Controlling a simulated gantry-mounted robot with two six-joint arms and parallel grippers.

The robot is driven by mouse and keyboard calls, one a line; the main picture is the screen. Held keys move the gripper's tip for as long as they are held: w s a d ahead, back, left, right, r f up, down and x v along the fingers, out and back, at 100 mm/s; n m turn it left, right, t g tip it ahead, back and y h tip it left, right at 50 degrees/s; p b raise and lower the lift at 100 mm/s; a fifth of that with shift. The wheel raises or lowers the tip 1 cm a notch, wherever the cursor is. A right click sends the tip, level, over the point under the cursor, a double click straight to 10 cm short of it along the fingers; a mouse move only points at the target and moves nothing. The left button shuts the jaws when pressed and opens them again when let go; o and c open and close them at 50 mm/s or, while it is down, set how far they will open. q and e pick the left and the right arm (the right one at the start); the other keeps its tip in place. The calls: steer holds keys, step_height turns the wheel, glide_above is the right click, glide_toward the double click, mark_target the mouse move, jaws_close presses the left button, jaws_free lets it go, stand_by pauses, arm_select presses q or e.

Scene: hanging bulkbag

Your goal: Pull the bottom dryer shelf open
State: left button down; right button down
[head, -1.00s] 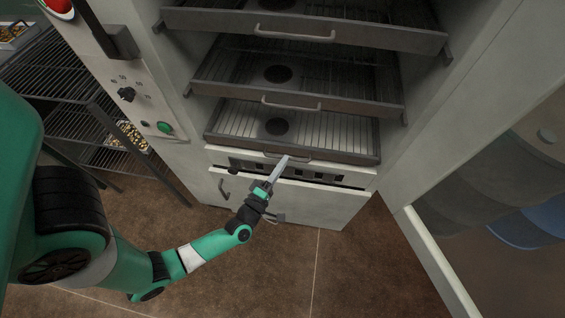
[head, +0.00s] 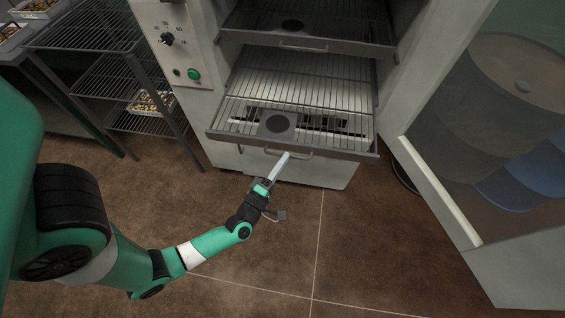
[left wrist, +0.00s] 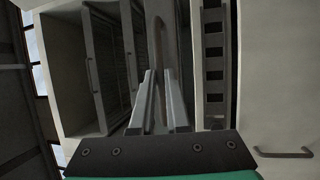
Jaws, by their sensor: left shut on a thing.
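The bottom dryer shelf (head: 300,92), a wire rack in a dark metal frame, sticks well out of the dryer cabinet in the head view. Its front bar carries a thin metal handle (head: 290,152). My left gripper (head: 283,162) is at this handle, shut on it. In the left wrist view the two fingers (left wrist: 160,100) close around the handle (left wrist: 158,45) in front of the shelf's front bar. My right gripper is not in view.
A higher shelf (head: 310,47) sits inside the cabinet above. The cabinet's open door (head: 440,195) stands to the right, with barrels (head: 500,100) behind it. A wire rack (head: 100,60) with trays stands left. The brown floor (head: 350,240) before the dryer is clear.

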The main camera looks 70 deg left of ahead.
arm_select(q)
steer(key=shift+w+a, duration=0.1)
steer(key=shift+a, duration=0.1)
steer(key=c, duration=0.9)
jaws_free()
steer(key=shift+d, duration=0.1)
steer(key=p+v, duration=0.2)
steer(key=v, duration=0.9)
steer(key=shift+s+d+f, duration=0.1)
steer(key=shift+s, duration=0.2)
